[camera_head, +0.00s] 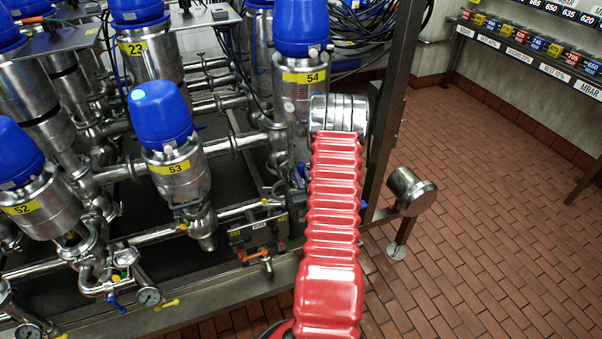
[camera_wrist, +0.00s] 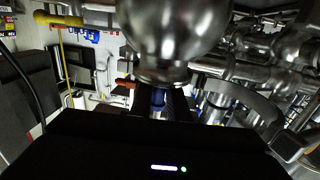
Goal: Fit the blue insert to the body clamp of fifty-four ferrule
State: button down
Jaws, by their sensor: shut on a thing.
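Valve 54 (camera_head: 290,98), a steel cylinder with a blue cap and yellow "54" label, stands upright at top centre in the head view. My red arm and silver wrist cover its lower body there, and hide my gripper. In the wrist view, my gripper (camera_wrist: 158,103) is shut on a small blue piece, the blue insert (camera_wrist: 158,97), largely hidden between the dark fingers. A rounded steel body (camera_wrist: 176,35) with a narrower rim (camera_wrist: 160,74) sits just beyond the fingertips. I cannot tell whether the insert touches it, nor make out the clamp.
Valve 53 (camera_head: 175,165) and valve 52 (camera_head: 38,205) stand to the left among steel pipes. A dark upright post (camera_head: 383,110) stands close right of my wrist, with a steel cylinder (camera_head: 411,190) beyond. Brick floor (camera_head: 490,220) is clear at right. Pipes crowd the wrist view's right.

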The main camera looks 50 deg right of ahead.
jog(key=c, duration=1.6)
grip_release()
jog(key=shift+s+f, duration=0.1)
jog(key=v, duration=1.3)
jog(key=shift+s+a, duration=0.25)
